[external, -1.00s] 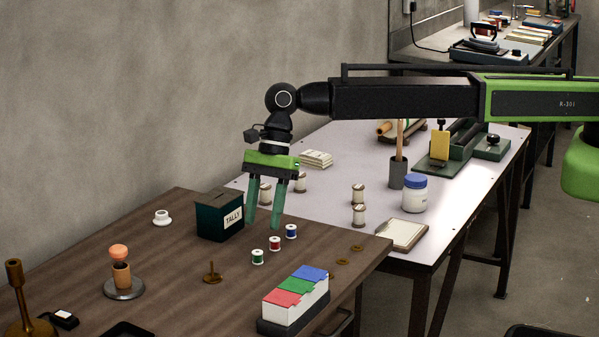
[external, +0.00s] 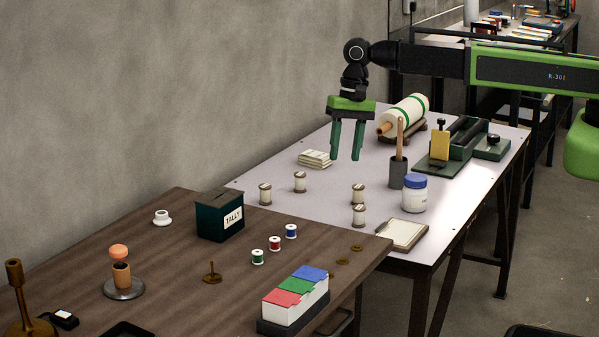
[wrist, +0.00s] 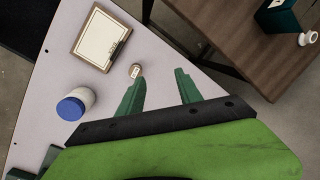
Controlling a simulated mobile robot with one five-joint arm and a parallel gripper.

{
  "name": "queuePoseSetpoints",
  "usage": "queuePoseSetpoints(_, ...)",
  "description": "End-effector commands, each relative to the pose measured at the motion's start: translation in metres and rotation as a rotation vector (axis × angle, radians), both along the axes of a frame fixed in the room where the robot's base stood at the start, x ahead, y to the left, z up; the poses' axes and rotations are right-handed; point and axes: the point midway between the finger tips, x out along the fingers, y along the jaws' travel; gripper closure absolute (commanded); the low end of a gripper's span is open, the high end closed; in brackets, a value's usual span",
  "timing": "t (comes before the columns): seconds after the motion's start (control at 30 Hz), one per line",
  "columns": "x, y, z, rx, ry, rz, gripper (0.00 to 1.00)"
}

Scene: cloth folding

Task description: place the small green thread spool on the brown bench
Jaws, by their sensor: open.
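The small green thread spool (external: 258,257) stands upright on the brown bench (external: 150,240), at the left end of a short row with a red spool (external: 275,243) and a blue spool (external: 291,231). My gripper (external: 346,158) is open and empty, raised above the pale table, well to the right of and above the green spool. In the wrist view my gripper (wrist: 157,80) shows its two green fingers apart with nothing between them. The brown bench (wrist: 225,35) shows there at the top right; the green spool is not visible there.
The pale table (external: 320,225) holds several plain spools, a blue-lidded jar (external: 414,194), a dark cup with a wooden stick (external: 398,172) and a clipboard (external: 403,234). The dark TALLY box (external: 220,215) and a box with coloured tabs (external: 295,298) stand on the brown bench.

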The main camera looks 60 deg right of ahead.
Motion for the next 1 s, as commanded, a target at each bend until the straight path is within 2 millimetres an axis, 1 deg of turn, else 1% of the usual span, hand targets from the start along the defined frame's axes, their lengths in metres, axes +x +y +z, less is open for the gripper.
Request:
queuePoseSetpoints(0.03, -0.031, -0.058, -0.001, -0.041, -0.02, 0.113, 0.58)
queuePoseSetpoints(0.07, -0.042, -0.086, -0.002, -0.067, -0.029, 0.195, 0.58)
queuePoseSetpoints(0.1, -0.058, -0.119, -0.003, -0.097, -0.035, 0.299, 0.58)
queuePoseSetpoints(0.2, -0.093, -0.181, -0.004, -0.151, -0.036, 0.511, 0.58)
queuePoseSetpoints(0.3, -0.115, -0.214, -0.004, -0.178, -0.029, 0.644, 0.58)
queuePoseSetpoints(0.37, -0.12, -0.223, -0.004, -0.186, -0.025, 0.687, 0.58)
queuePoseSetpoints(0.43, -0.122, -0.227, -0.004, -0.19, -0.023, 0.708, 0.58)
queuePoseSetpoints(0.7, -0.12, -0.226, -0.004, -0.189, -0.024, 0.711, 0.58)
queuePoseSetpoints(0.73, -0.12, -0.226, -0.004, -0.189, -0.024, 0.711, 0.55)
queuePoseSetpoints(0.8, -0.12, -0.225, -0.004, -0.189, -0.027, 0.732, 0.46)
queuePoseSetpoints(0.87, -0.12, -0.225, -0.004, -0.188, -0.033, 0.8, 0.38)
queuePoseSetpoints(0.93, -0.117, -0.225, -0.004, -0.187, -0.049, 0.957, 0.29)
queuePoseSetpoints(0.97, -0.112, -0.225, -0.004, -0.186, -0.058, 1.047, 0.25)
queuePoseSetpoints(1.0, -0.101, -0.225, -0.004, -0.184, -0.072, 1.179, 0.2)
